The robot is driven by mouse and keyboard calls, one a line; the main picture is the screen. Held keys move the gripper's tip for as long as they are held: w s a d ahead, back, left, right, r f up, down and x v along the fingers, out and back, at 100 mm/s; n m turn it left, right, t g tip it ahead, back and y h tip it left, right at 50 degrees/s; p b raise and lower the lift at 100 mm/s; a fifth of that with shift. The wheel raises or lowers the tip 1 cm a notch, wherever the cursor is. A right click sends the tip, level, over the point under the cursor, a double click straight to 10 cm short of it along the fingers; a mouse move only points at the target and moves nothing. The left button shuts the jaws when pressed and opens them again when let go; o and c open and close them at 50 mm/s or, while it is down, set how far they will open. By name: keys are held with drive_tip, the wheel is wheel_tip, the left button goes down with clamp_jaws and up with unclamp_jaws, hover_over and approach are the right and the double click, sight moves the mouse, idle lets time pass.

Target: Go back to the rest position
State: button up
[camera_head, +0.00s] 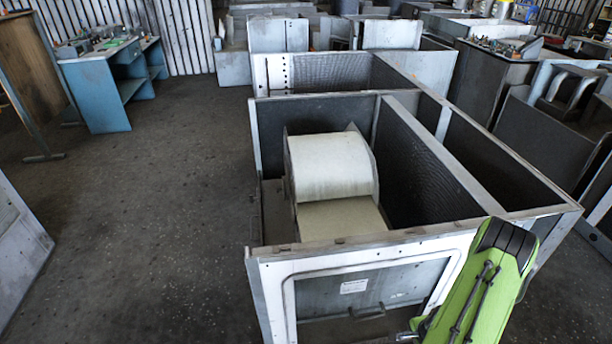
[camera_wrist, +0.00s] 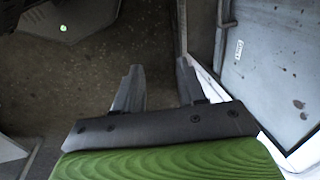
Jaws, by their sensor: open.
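My gripper (camera_wrist: 158,75) shows in the wrist view with its two dark fingers apart and nothing between them. Dark floor shows through the gap. The blower housing (camera_head: 355,240) is an open-topped grey metal box in the head view, with a pale curved blower inside (camera_head: 330,168). My green arm covers part of its front right corner. In the wrist view a grey panel with a small white label (camera_wrist: 238,50) lies to the right of the fingers; whether the right finger touches its edge I cannot tell.
More metal housings (camera_head: 340,75) stand behind and to the right. A blue workbench (camera_head: 105,90) with small items stands at the back left. A pale panel (camera_head: 15,250) is at the left edge. The dark floor (camera_head: 140,210) left of the housing is clear.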

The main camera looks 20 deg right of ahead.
drive_tip(key=w+a+r+n, duration=0.2)
drive_tip(key=w+r+n, duration=0.3)
drive_tip(key=w+r, duration=0.6)
drive_tip(key=w+a+r+n+t, duration=0.1)
drive_tip(key=a+r+n, duration=0.55)
drive_tip(key=r, duration=0.95)
drive_tip(key=s+a+r+n+t, duration=0.1)
drive_tip(key=s+a+r+n, duration=0.3)
drive_tip(key=a+r, duration=0.8)
drive_tip(key=s+a+r+n+t, duration=0.1)
drive_tip(key=s+a+r+n, duration=0.2)
drive_tip(key=s+a, duration=0.3)
drive_tip(key=s+n, duration=0.1)
drive_tip(key=s, duration=0.2)
drive_tip(key=shift+s+a+n, duration=0.2)
drive_tip(key=shift+s+n, duration=0.1)
drive_tip(key=shift+n, duration=0.05)
